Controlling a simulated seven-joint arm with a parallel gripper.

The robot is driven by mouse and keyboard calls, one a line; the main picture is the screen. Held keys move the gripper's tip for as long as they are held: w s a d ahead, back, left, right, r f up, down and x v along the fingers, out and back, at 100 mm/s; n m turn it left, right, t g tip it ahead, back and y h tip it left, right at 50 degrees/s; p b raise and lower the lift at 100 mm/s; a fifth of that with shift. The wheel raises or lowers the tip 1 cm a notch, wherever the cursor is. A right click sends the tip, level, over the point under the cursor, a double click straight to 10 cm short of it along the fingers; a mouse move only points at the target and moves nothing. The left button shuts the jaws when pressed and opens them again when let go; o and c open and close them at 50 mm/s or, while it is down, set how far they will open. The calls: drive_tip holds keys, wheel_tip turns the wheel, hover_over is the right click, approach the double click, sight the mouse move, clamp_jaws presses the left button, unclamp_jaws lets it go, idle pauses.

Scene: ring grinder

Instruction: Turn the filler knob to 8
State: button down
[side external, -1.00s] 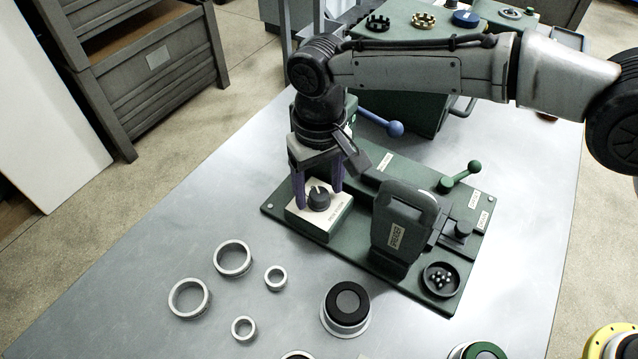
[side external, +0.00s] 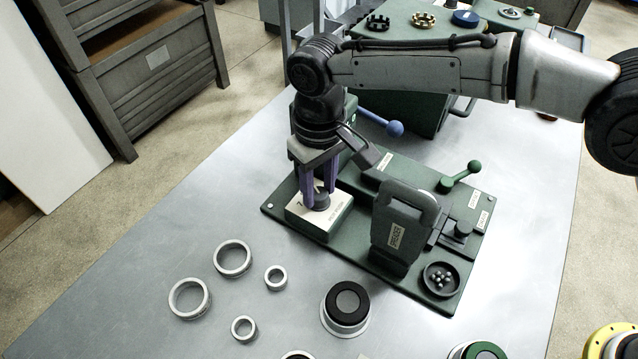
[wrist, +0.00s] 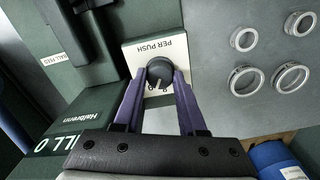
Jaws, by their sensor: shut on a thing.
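The filler knob (wrist: 160,72) is a round black knob with a pale pointer line, on a white-topped box marked "PER PUSH" in the wrist view. In the side external view the knob (side external: 321,200) is partly hidden by the fingers. My gripper (side external: 319,203) points down over the box (side external: 327,222), its purple fingers closed on the knob's sides. In the wrist view my gripper (wrist: 159,80) has one finger on each side of the knob, and the pointer line shows between them. The scale numbers are mostly hidden or too small to read.
The box sits on a green baseplate (side external: 275,203) beside the spreader block (side external: 402,230), a green-knobbed lever (side external: 463,175) and a cup of balls (side external: 440,280). Several metal rings (side external: 232,258) and a black-topped round part (side external: 346,304) lie on the grey table (side external: 130,285).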

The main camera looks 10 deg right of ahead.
sight(318, 193)
drive_tip(key=n, duration=0.5)
drive_tip(key=shift+n, duration=0.3)
drive_tip(key=shift+r, duration=0.1)
idle(0.3)
drive_tip(key=shift+c, duration=2.3)
unclamp_jaws()
wheel_tip(318, 193, up, 14)
